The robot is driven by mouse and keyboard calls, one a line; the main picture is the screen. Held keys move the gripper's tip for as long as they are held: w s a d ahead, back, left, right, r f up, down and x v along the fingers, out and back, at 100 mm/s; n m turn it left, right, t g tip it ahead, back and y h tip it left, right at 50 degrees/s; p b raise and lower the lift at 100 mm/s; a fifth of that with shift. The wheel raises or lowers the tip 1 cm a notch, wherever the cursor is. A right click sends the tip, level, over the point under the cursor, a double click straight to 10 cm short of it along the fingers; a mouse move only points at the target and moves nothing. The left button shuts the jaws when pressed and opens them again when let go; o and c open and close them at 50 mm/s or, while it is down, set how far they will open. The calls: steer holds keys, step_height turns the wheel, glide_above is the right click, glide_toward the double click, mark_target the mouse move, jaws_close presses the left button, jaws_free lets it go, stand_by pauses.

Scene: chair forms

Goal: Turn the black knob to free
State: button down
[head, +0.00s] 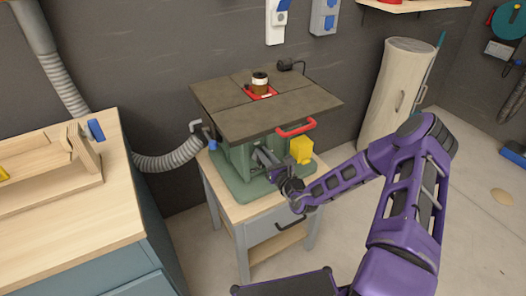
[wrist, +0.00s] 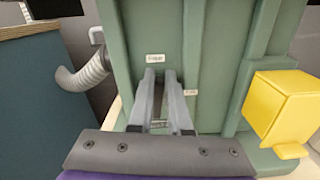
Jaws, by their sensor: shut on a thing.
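The green machine cabinet (head: 236,158) stands under a dark flat table top (head: 262,108). My gripper (head: 262,155) reaches up to the cabinet's front face, below the red handle. In the wrist view my gripper (wrist: 161,76) has its two grey fingers close together against the green face, shut on the black knob. The knob is hidden by the fingers, so its setting cannot be read. A white label (wrist: 154,57) sits just above the fingertips, and a second small label (wrist: 190,93) is right of them. Their text is too small to read.
A yellow box (head: 301,150) sits just right of my gripper. A red handle (head: 296,128) juts from the table top's front edge above. A grey hose (head: 170,160) joins the machine at left. A wooden workbench (head: 70,210) stands left; floor at right is mostly clear.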

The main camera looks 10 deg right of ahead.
steer(key=shift+w+d+f+m+g+p, duration=0.2)
steer(key=shift+f+m+p, duration=0.5)
steer(key=shift+m, duration=1.95)
steer(key=shift+s+d+f+m+p, duration=0.25)
steer(key=shift+f+m+p, duration=0.4)
steer(key=shift+m, duration=2.05)
steer(key=shift+w+d+f+m+g+p, duration=0.15)
steer(key=shift+d+f+m+p, duration=0.5)
steer(key=shift+m, duration=2)
steer(key=shift+a+r, duration=0.2)
steer(key=shift+a, duration=0.2)
steer(key=c, duration=1)
jaws_free()
steer(key=shift+o, duration=0.7)
steer(key=shift+r, duration=0.1)
steer(key=shift+w+d+r+p, duration=0.1)
steer(key=shift+w+d+p, duration=0.05)
steer(key=shift+p, duration=0.15)
